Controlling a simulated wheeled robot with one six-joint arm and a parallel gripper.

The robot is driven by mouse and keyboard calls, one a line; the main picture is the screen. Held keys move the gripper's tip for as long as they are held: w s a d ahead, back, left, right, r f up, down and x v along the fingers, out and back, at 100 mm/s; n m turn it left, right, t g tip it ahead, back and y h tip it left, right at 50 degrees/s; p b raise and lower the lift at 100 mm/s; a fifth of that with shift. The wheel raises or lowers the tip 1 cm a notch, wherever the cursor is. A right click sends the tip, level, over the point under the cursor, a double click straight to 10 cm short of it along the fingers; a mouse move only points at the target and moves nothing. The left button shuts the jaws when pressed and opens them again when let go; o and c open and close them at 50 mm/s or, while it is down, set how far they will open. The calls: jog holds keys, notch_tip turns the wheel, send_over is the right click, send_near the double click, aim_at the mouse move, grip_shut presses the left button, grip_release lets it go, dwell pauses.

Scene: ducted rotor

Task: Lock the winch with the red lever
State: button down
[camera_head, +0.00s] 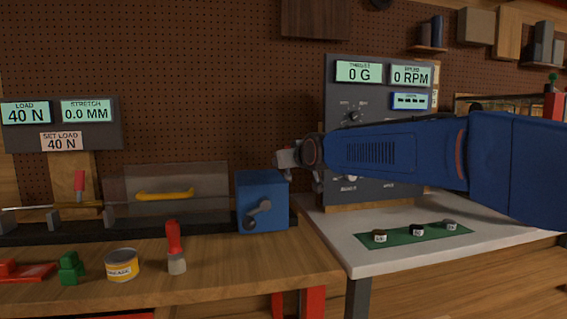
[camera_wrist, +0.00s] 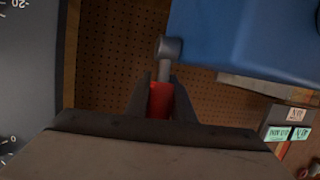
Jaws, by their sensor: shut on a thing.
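The winch is a blue box (camera_head: 262,190) at the right end of the black rail, with a grey crank on its front. In the wrist view its blue body (camera_wrist: 245,35) fills the upper right. A grey pivot and short shaft beside it carry the red lever (camera_wrist: 158,101). My gripper (camera_wrist: 159,90) is shut on the red lever, one dark finger on each side. In the head view my gripper (camera_head: 286,161) is just above the winch's right top edge, and the lever is hidden there.
A load panel (camera_head: 62,122) reads 40 N and stretch 0.0 mm. A yellow tin (camera_head: 122,265), a red-topped grey piece (camera_head: 175,250) and a green piece (camera_head: 71,267) stand on the bench front. A control panel (camera_head: 340,95) rises behind my arm. A green mat (camera_head: 398,238) holds small labelled parts.

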jog(key=shift+w+a+f+g+h, duration=0.15)
jog(key=shift+w+g+h, duration=0.15)
jog(key=shift+g, duration=0.3)
jog(key=shift+w+a+f+g+h, duration=0.1)
jog(key=shift+w+f+g+h, duration=0.15)
jog(key=shift+g, duration=0.35)
jog(key=c, duration=1.5)
grip_release()
jog(key=shift+c, duration=0.2)
jog(key=shift+d+r, duration=0.1)
jog(key=v, duration=1.7)
jog(key=shift+r, duration=0.2)
jog(key=shift+d, duration=0.1)
